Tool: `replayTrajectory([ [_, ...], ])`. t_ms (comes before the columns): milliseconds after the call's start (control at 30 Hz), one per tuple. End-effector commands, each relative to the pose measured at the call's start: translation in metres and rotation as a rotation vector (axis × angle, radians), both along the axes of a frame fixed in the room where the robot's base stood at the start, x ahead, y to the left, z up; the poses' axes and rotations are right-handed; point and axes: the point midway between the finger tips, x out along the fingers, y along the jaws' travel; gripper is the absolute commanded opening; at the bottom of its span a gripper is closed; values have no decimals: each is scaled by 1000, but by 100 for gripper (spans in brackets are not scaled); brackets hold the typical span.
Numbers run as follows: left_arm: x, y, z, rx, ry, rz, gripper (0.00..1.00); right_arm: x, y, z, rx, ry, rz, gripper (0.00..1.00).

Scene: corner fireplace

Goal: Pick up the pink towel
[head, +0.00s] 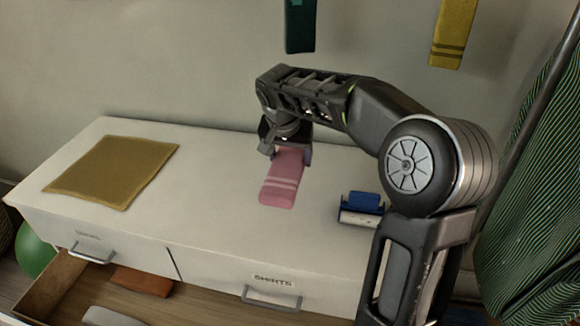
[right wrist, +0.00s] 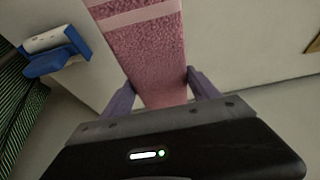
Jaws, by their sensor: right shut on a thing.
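The pink towel (head: 278,188) lies as a folded strip with pale stripes on the white dresser top (head: 220,215). My right gripper (head: 287,156) reaches down over its far end. In the right wrist view, the pink towel (right wrist: 150,55) runs between the two fingers of my right gripper (right wrist: 162,92), which are shut on it. In the head view the towel looks flat on or just above the dresser; I cannot tell which. My left gripper is not in view.
A mustard cloth (head: 115,170) lies on the dresser's left. A blue and white object (head: 361,207) stands right of the towel and also shows in the right wrist view (right wrist: 52,52). An open drawer (head: 60,290) is below. Green striped fabric (head: 535,190) hangs at right.

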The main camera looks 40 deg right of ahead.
Motion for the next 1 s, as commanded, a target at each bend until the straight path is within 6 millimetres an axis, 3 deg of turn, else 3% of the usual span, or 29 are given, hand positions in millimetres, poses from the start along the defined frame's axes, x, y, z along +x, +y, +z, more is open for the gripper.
replayTrajectory([
  [667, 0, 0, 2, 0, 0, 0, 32, 0, 1, 3, 0, 0, 5, 21],
  [867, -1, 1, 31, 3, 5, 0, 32, 9, 25, 19, -1, 4, 98, 21],
  [1000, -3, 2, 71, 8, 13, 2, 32, 19, 66, 40, -3, 10, 255, 21],
])
